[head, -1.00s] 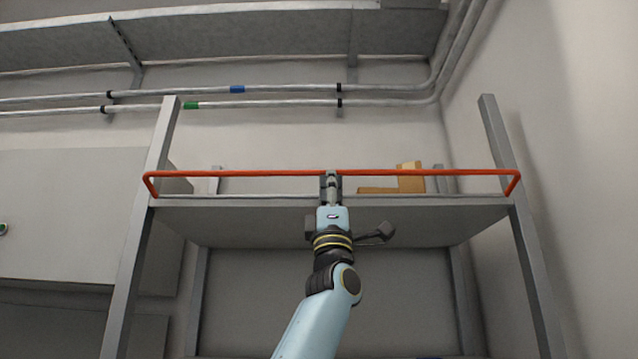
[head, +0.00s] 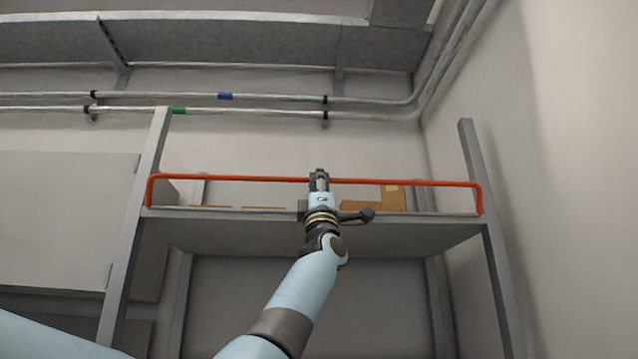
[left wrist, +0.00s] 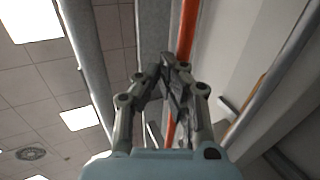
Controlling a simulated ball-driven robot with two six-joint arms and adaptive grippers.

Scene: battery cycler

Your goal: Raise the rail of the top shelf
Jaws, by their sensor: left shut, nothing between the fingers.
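The orange-red rail (head: 240,179) runs along the front edge of the top shelf (head: 400,232). Its two short side arms stand nearly upright from the shelf ends, so its long bar is above the shelf board. My left gripper (head: 319,174) is at the middle of the bar, with its fingers shut and nothing between them. In the left wrist view the shut fingertips (left wrist: 170,65) are beside the rail (left wrist: 187,35), which passes partly hidden behind them. I cannot tell whether they touch it. My right gripper is out of view.
Tan cardboard boxes (head: 372,199) sit on the top shelf behind the rail. Grey posts (head: 478,165) stand at both shelf ends, with a wall close on the right. Metal pipes (head: 270,98) run along the back wall above.

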